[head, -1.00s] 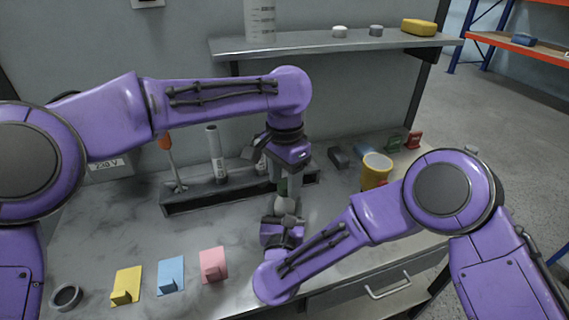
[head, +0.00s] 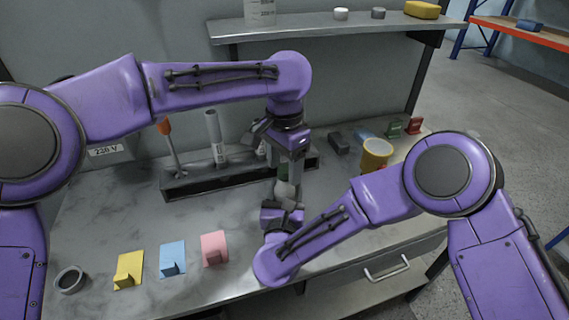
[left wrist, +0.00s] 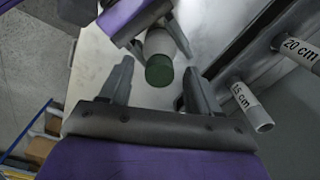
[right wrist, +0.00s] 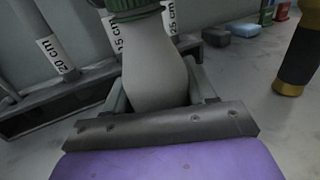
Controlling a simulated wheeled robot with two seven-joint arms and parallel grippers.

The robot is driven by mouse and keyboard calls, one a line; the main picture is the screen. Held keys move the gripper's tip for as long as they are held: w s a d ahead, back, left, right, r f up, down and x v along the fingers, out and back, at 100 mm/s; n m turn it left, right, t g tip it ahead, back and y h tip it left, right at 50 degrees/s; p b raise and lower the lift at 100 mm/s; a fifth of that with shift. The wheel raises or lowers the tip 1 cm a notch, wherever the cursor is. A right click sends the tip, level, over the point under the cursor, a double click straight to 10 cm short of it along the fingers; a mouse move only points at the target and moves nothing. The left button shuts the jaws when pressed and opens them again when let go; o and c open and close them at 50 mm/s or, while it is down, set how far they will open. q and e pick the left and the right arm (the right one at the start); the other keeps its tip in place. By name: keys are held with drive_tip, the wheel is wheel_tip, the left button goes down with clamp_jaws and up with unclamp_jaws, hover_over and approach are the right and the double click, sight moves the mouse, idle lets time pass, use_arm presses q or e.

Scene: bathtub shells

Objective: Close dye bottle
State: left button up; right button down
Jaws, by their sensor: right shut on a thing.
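The dye bottle is a pale, round-bodied bottle (right wrist: 155,65) with a ribbed green cap (right wrist: 137,10) on its top. I cannot tell how tightly the cap sits. My right gripper (right wrist: 160,95) is shut on the bottle's body and holds it upright at the bench. In the head view the bottle (head: 284,190) is small and partly covered by both grippers. My left gripper (head: 289,165) points down over the bottle from above. In the left wrist view its fingers (left wrist: 158,72) are apart, with the green cap showing between them and gaps on both sides.
A dark rack (head: 190,190) with measuring tubes stands behind the bottle. Yellow (head: 128,270), blue (head: 172,259) and pink (head: 214,249) pieces lie at the front left, beside a grey ring (head: 69,281). A shelf (head: 330,28) runs above.

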use_arm(q)
drive_tip(key=shift+r, duration=0.1)
use_arm(e)
drive_tip(key=shift+c, duration=1.4)
unclamp_jaws()
use_arm(q)
wheel_tip(320, 180, up, 12)
use_arm(e)
drive_tip(key=s+b, duration=0.1)
drive_tip(key=s, duration=0.2)
drive_tip(key=s+b, duration=0.1)
drive_tip(key=s, duration=0.2)
drive_tip(key=s+a+b, duration=0.1)
drive_tip(key=s, duration=0.2)
drive_tip(key=shift+s+f, duration=0.1)
drive_tip(key=shift+s, duration=0.15)
use_arm(q)
drive_tip(key=shift+f, duration=1.7)
use_arm(e)
drive_tip(key=shift+s, duration=0.5)
